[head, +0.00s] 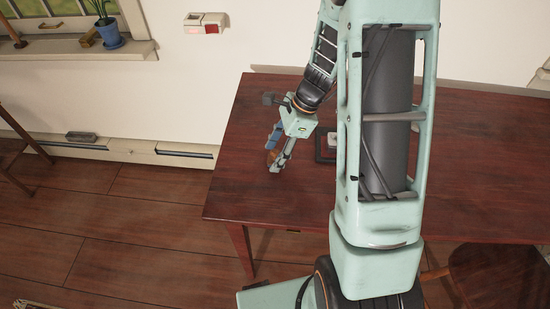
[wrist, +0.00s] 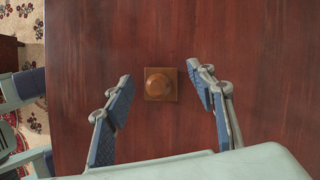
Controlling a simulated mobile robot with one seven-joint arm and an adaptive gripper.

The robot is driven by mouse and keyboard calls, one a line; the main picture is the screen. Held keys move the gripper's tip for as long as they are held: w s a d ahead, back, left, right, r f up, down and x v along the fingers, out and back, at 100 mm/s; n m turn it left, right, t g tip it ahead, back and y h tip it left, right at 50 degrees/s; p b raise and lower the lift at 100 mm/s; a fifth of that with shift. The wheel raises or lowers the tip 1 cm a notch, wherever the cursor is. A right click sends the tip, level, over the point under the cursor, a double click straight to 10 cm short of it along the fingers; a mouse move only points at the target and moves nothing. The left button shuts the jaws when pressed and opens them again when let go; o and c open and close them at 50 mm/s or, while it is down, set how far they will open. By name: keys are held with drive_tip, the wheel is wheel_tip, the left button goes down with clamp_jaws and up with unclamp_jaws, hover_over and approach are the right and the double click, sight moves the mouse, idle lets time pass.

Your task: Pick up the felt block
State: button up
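A small orange-brown block (wrist: 174,95) with a square base and a rounded top lies on the dark red wooden table. The frames do not show whether it is felt; no other block shows in the wrist view. My gripper (wrist: 159,75) is open, with one blue-padded finger to the left of the block and one to the right, both apart from it. In the head view my gripper (head: 276,158) points down over the left part of the table.
The table (head: 265,190) is largely bare around the block. A dark frame-like object (head: 320,155) with a small pale thing stands right of my gripper, partly hidden by my arm. A chair (head: 495,272) is at the lower right. A window sill with a potted plant (head: 108,33) is at upper left.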

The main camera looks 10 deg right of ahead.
sight(271, 151)
drive_tip(key=c, duration=1)
drive_tip(key=shift+r, duration=0.55)
wheel_tip(271, 151, up, 2)
drive_tip(key=shift+r+p, duration=0.25)
drive_tip(key=shift+p, duration=0.2)
drive_tip(key=s+r, duration=0.3)
drive_tip(key=s, duration=0.1)
drive_tip(key=s+r+p, duration=0.1)
drive_tip(key=s+r, duration=0.2)
drive_tip(key=s, duration=0.2)
drive_tip(key=s+r+p, duration=0.1)
drive_tip(key=s+r, duration=0.2)
drive_tip(key=s, duration=0.2)
drive_tip(key=shift+d+r, duration=0.25)
drive_tip(key=shift+d, duration=0.05)
